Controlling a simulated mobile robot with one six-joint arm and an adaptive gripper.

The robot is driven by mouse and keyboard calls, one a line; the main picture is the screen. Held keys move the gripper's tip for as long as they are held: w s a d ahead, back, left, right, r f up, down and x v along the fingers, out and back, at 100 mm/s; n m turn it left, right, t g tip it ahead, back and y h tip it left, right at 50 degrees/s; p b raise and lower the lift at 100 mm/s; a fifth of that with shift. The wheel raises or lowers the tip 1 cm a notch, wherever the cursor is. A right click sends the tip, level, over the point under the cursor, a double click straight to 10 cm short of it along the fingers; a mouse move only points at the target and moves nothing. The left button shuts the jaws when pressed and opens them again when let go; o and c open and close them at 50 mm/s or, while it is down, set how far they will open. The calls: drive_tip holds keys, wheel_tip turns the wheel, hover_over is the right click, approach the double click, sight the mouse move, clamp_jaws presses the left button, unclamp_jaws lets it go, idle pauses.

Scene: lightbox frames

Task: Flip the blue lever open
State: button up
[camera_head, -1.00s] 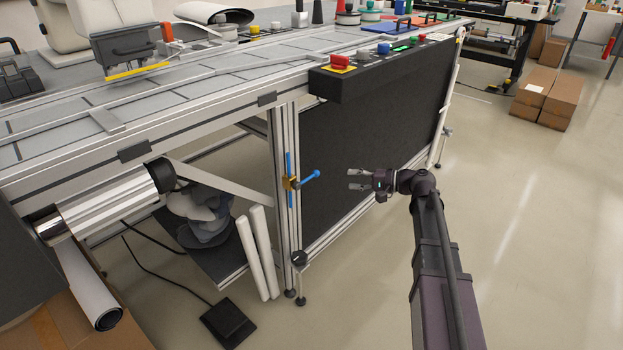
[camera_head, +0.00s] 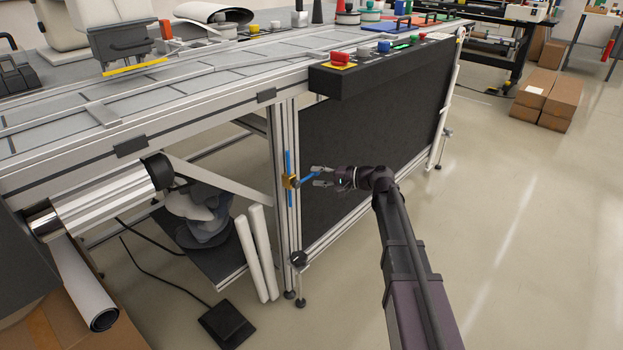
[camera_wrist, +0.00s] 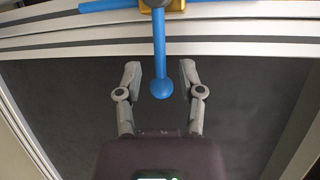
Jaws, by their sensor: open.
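The blue lever (camera_head: 308,178) sticks out from a brass-coloured mount (camera_head: 291,182) on the table's corner leg, with a blue bar (camera_head: 288,163) running up and down behind it. In the wrist view the lever (camera_wrist: 160,60) ends in a round knob, and its mount (camera_wrist: 162,5) is at the top edge. My gripper (camera_head: 321,176) is at the lever's free end. In the wrist view my gripper (camera_wrist: 160,82) is open, with one finger on each side of the knob and a visible gap on both sides.
The workbench leg (camera_head: 283,220) stands beside the lever. A black panel (camera_head: 370,140) lies behind my gripper, below a black control box (camera_head: 395,65) with coloured buttons. Two white tubes (camera_head: 263,255) lean left of the leg. The floor (camera_head: 520,240) at the right is clear.

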drive_tip(key=shift+x, duration=1.25)
